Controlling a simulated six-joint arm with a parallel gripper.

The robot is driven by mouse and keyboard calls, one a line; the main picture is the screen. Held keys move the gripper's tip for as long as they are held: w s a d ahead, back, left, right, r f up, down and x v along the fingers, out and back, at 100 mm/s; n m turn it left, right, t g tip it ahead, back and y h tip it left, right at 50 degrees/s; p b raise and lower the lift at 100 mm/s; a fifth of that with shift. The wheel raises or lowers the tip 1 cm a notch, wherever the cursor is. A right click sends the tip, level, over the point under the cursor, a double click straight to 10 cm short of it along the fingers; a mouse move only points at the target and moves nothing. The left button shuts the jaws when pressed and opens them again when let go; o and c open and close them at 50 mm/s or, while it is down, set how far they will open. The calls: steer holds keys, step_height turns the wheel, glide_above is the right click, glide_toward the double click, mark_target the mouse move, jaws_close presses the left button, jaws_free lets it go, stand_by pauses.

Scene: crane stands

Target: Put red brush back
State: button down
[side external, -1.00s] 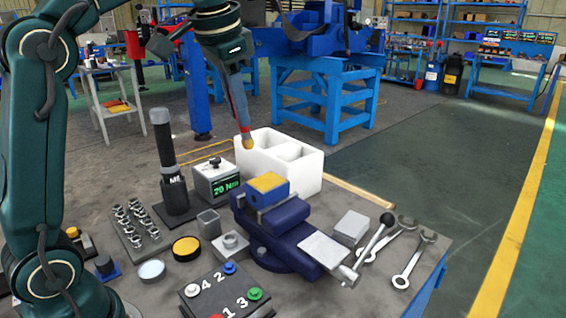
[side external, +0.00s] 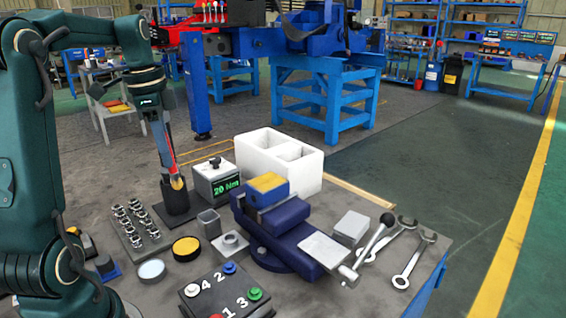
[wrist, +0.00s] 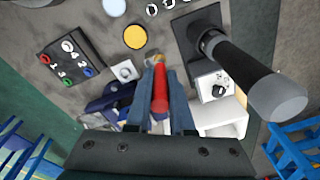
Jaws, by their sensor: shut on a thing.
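The red brush is held point-down in my gripper (side external: 167,155), which is shut on it. Its tan bristle tip (side external: 177,183) hangs above the bench in the side view. In the wrist view the red handle (wrist: 160,92) lies between the two blue-grey fingers of my gripper (wrist: 161,80). In the side view my gripper overlaps the black upright tool, hiding most of it; only its black base (side external: 178,205) shows clearly. A white two-compartment box (side external: 258,165) stands to the right of my gripper. A small square grey cup (side external: 209,222) stands lower right of the brush.
The black cylinder (wrist: 250,68) rises close to the right of my gripper in the wrist view. A 20 Nm display box (side external: 216,182), blue vise (side external: 285,228), socket tray (side external: 133,228), numbered button box (side external: 226,292) and wrenches (side external: 408,262) crowd the bench.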

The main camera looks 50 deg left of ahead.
steer(key=s+a+f+n, duration=0.1)
steer(key=s+a+n, duration=0.1)
steer(key=s+a, duration=0.25)
steer(key=shift+g, duration=0.6)
steer(key=shift+w+d+f, duration=1.15)
steer(key=shift+w+f, duration=0.45)
steer(key=shift+f, duration=0.25)
steer(key=shift+w+d+f, duration=1.2)
steer(key=shift+w+f, duration=0.45)
steer(key=shift+f, duration=0.25)
steer(key=shift+w+d+f, duration=1.15)
steer(key=shift+w+f, duration=0.45)
steer(key=shift+f, duration=0.25)
steer(key=shift+f, duration=0.1)
steer(key=c, duration=0.8)
jaws_free()
